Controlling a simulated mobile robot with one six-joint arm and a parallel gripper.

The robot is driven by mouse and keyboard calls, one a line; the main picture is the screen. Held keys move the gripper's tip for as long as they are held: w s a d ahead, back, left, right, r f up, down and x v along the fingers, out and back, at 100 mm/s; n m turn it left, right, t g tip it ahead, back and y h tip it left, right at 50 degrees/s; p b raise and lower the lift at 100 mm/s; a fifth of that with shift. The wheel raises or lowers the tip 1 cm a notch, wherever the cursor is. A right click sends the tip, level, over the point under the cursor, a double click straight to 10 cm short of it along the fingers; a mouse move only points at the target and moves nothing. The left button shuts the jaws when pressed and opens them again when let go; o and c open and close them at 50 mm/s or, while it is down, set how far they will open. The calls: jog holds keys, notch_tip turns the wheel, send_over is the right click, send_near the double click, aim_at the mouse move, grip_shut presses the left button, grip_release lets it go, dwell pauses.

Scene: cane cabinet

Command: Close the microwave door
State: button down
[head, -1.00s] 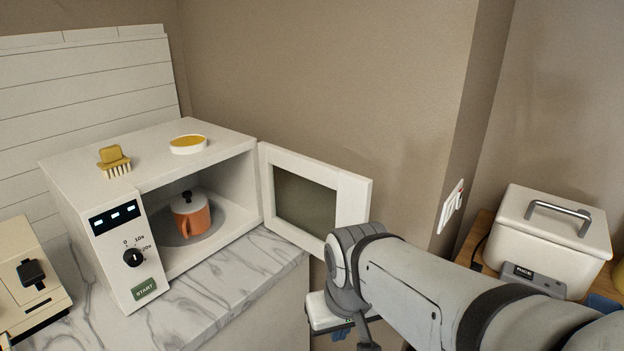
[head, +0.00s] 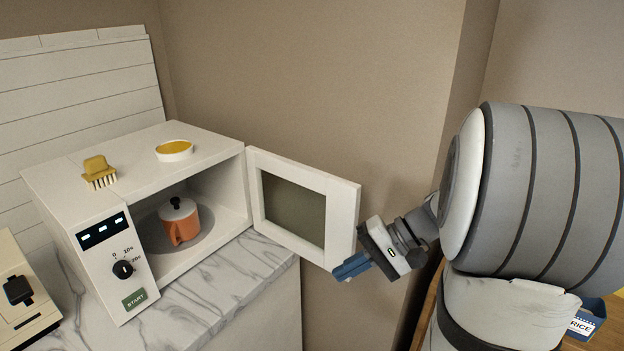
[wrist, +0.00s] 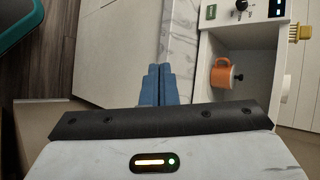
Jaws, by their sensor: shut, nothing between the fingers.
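The white microwave (head: 90,190) stands on the marble counter with its door (head: 290,208) swung wide open to the right. An orange mug (head: 184,226) with a white lid and black knob sits inside on the turntable; the mug (wrist: 220,76) also shows in the wrist view. My gripper (head: 352,267) is at the lower right corner of the door, its blue fingers close to the door's free edge; I cannot tell whether they touch it. In the wrist view the blue fingers (wrist: 157,84) are together and empty, pointing toward the counter front.
A yellow brush (head: 99,172) and a round yellow-topped dish (head: 174,150) sit on the microwave. A cream appliance (head: 25,300) stands at the left. The wall corner is close behind the door. A blue rice box (head: 585,322) is at the lower right.

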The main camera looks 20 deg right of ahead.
jog(key=w+d+r+m+t+y+p, duration=0.1)
jog(key=w+d+r+t+y, duration=0.15)
jog(key=d+t, duration=0.4)
jog(key=w+d+r+m+t+y, duration=0.1)
jog(key=w+d+r+m+t, duration=0.15)
jog(key=d, duration=0.75)
jog(key=p+x, duration=0.2)
jog(key=x, duration=0.7)
jog(key=shift+n+t+p, duration=0.3)
jog(key=shift+n+p, duration=0.05)
jog(key=shift+r+h, duration=0.15)
jog(key=shift+h, duration=0.1)
